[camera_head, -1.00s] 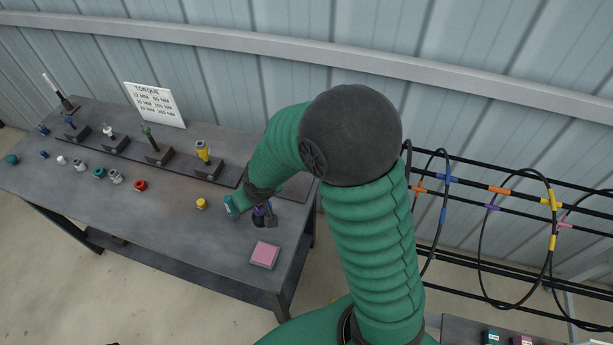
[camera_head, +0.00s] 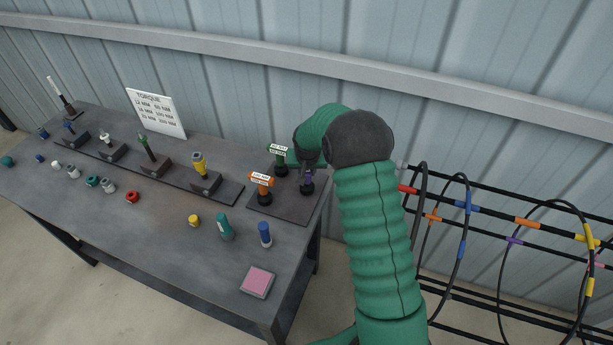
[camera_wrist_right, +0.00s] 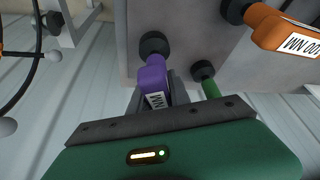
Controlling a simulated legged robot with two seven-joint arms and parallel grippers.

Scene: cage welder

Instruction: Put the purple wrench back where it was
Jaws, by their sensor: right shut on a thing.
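The purple wrench (camera_head: 307,177) shows only in part in the head view, at the right end of the table, over or on a dark base plate (camera_head: 290,207). In the right wrist view the purple wrench (camera_wrist_right: 153,78) has a purple body, a white label and a round black end. My right gripper (camera_head: 308,163) is shut on it; its dark fingers (camera_wrist_right: 160,88) lie either side of the purple body. The wrench looks roughly upright; I cannot tell whether its black end touches the plate. My left gripper is not in view.
An orange wrench (camera_head: 261,187) and a green wrench (camera_head: 279,160) stand close on the left. A teal cylinder (camera_head: 226,228), a blue cylinder (camera_head: 265,234) and a pink pad (camera_head: 257,281) sit nearer the front. A rack with cable loops (camera_head: 460,230) stands at right.

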